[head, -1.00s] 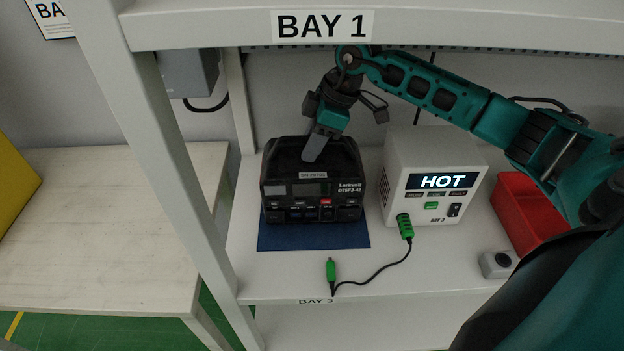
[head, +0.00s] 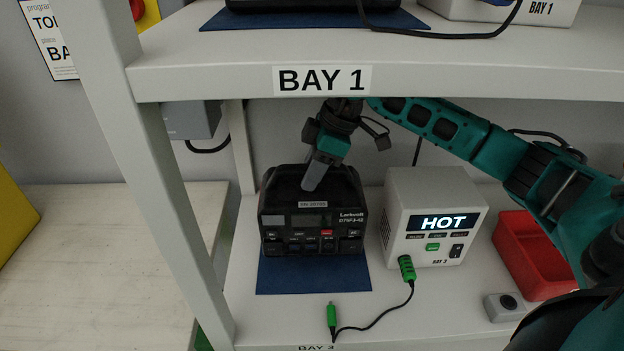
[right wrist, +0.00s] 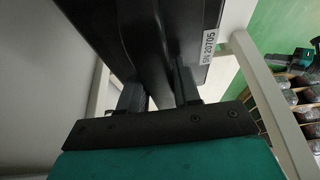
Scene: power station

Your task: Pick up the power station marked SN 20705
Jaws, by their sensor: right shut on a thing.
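The power station (head: 313,222) is a black box with a front panel of buttons, a small display and a top handle. A small label sits on it; in the right wrist view this label on the power station (right wrist: 208,45) reads SN 20705. My right gripper (head: 314,176) is shut on its top handle from above. The right wrist view shows the gripper's fingers (right wrist: 160,92) on either side of the handle. The power station looks level and slightly raised above the blue mat (head: 313,278). My left gripper is not in view.
A white box (head: 398,215) showing HOT stands close on the right, with a green-plugged cable (head: 370,323) lying in front. A red bin (head: 530,262) and a small grey button box (head: 506,306) are farther right. The shelf post (head: 165,190) stands left; the BAY 1 shelf (head: 450,72) is above.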

